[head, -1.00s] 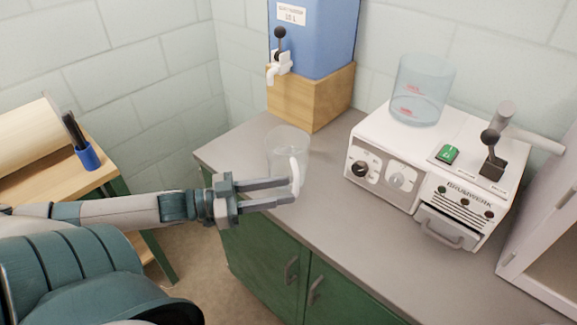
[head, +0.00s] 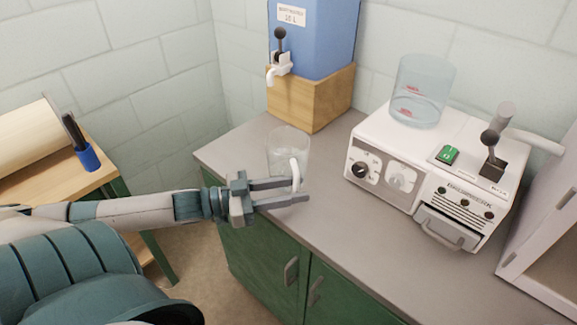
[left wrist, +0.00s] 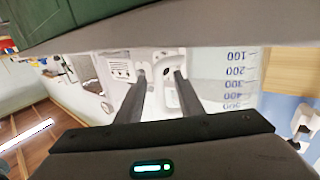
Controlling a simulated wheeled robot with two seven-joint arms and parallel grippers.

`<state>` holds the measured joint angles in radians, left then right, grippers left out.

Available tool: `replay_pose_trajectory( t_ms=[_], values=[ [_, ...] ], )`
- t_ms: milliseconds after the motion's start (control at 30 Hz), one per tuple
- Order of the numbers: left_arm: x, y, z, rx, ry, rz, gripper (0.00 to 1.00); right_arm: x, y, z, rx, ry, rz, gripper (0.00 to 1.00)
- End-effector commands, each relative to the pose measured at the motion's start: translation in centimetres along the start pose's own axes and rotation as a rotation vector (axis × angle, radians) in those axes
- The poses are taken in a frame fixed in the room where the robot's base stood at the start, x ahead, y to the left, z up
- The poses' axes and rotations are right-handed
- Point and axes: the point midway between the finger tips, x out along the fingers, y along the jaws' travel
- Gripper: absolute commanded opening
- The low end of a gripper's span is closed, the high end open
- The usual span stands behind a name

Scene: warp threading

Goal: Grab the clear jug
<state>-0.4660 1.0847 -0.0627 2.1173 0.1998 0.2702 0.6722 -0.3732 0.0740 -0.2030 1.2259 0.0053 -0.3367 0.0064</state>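The clear jug (head: 287,148) stands upright on the grey counter, below the tap of the blue tank. Its white handle (head: 296,174) faces the front. My left gripper (head: 304,190) is at the handle, with its two fingers apart and reaching along either side of the handle's lower part. In the left wrist view the handle (left wrist: 164,92) shows between the two fingers (left wrist: 162,78), and the jug's clear wall with dark volume marks (left wrist: 232,80) is to the right. Whether a finger touches the handle I cannot tell. My right gripper is not in view.
A white machine (head: 430,180) with knobs and a lever stands right of the jug and carries a clear container (head: 422,90). The blue tank (head: 315,35) sits on a wooden block (head: 310,98) behind the jug. The counter (head: 345,225) is bare in front.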

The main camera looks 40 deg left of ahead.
Motion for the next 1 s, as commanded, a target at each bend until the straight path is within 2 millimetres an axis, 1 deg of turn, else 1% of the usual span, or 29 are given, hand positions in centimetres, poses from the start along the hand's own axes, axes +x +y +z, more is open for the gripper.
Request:
replay_pose_trajectory(
  t_ms=[167, 400, 600, 733, 1000],
  values=[
    [1.1, 0.0, -0.1, 0.002, 0.002, 0.000, 0.34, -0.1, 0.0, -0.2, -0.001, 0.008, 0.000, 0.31],
    [3.2, 0.1, 0.0, 0.001, 0.003, 0.000, 0.34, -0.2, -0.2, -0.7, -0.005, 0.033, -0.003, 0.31],
    [4.5, 0.1, 0.1, 0.000, 0.000, 0.000, 0.34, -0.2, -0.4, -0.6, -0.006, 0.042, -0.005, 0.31],
    [4.8, 0.1, 0.2, 0.000, 0.000, 0.000, 0.34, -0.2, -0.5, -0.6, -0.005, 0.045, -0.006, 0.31],
    [4.8, 0.2, 0.2, 0.000, -0.001, 0.000, 0.34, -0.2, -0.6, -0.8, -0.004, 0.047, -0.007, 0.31]
  ],
)
